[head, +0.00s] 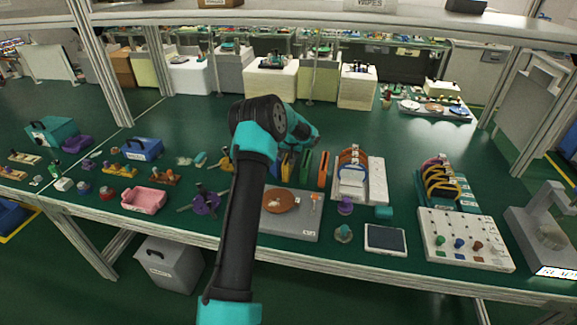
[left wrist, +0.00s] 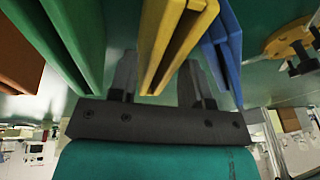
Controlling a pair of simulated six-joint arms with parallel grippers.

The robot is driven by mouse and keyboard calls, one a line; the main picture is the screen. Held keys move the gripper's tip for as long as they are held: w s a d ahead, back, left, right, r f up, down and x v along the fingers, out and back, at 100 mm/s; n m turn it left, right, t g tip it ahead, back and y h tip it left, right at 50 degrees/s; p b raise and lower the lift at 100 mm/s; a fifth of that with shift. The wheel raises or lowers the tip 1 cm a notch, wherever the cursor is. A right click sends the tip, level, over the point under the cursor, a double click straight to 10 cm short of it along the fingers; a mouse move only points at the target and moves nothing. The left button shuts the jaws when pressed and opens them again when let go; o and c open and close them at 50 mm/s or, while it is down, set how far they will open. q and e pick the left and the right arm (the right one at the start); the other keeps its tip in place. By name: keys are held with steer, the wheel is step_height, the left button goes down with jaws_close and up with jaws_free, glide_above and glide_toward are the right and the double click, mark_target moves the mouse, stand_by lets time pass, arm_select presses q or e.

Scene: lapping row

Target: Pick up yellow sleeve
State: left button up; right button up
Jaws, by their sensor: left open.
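The yellow sleeve (head: 288,164) stands upright in a row of coloured sleeves, partly behind my left arm in the head view. In the left wrist view the yellow sleeve (left wrist: 164,40) shows large, between the two fingers of my left gripper (left wrist: 158,64). The gripper is open, one finger on each side of the sleeve. The fingertips are partly hidden by the sleeves. A green sleeve (left wrist: 78,35) is on one side and a blue sleeve (left wrist: 222,40) on the other. In the head view the fingers are hidden. My right gripper is not in view.
An orange sleeve (head: 323,169) ends the row, beside the green one (head: 306,166). A grey board with a brown disc (head: 280,200) lies in front. A white rack (head: 376,180) stands to the right. The green bench is clear behind the row.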

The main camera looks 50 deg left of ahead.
arm_select(q)
steer(key=shift+x, duration=0.8)
steer(key=shift+c, duration=0.2)
steer(key=c, duration=0.6)
steer(key=shift+r, duration=0.1)
steer(key=shift+c, duration=0.2)
step_height(320, 180, up, 18)
